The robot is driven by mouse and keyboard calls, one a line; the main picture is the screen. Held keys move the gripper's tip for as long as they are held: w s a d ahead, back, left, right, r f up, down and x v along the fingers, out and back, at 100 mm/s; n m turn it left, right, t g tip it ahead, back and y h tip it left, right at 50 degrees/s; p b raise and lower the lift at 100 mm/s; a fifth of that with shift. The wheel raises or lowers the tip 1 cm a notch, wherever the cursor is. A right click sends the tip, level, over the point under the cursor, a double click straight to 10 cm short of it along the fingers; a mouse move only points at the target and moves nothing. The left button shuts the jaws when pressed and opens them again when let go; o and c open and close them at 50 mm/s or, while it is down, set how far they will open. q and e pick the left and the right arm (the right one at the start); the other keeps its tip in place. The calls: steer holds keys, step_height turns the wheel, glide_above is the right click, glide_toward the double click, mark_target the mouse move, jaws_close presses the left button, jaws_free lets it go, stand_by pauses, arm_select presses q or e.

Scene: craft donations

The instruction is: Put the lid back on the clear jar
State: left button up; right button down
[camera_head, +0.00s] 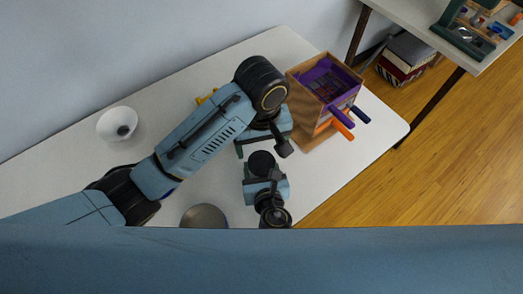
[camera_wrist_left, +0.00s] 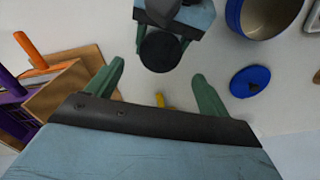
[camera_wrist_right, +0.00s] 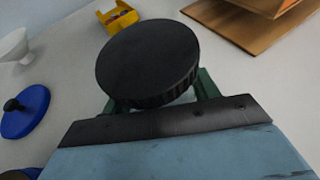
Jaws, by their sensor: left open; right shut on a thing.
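My right gripper (camera_wrist_right: 152,100) is shut on a round black lid (camera_wrist_right: 148,60) with a ribbed edge, which hides most of its fingers. The lid also shows in the head view (camera_head: 262,163) and the left wrist view (camera_wrist_left: 160,52), held above the table. My left gripper (camera_wrist_left: 157,85) is open and empty, its fingers spread either side of the lid's line and not touching it. In the head view the left gripper (camera_head: 262,148) hangs close by the lid. I cannot make out the clear jar; whether any of it is under the lid is hidden.
A wooden box with purple and orange handles (camera_head: 308,88) stands at the table's right end. A blue lid with a black knob (camera_wrist_left: 250,82) lies near a blue-rimmed pot (camera_wrist_left: 233,15).

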mark_target(261, 162)
arm_select(q)
steer(key=shift+s+d+f, duration=0.1)
steer(key=shift+s+f, duration=0.05)
steer(key=shift+f, duration=0.55)
steer(key=shift+d+f, duration=0.1)
steer(key=shift+f, duration=0.25)
steer(key=shift+a+f, duration=0.2)
steer(key=shift+f, duration=1.95)
steer(key=c, duration=1)
steer(key=m, duration=0.6)
steer(key=shift+m, duration=0.3)
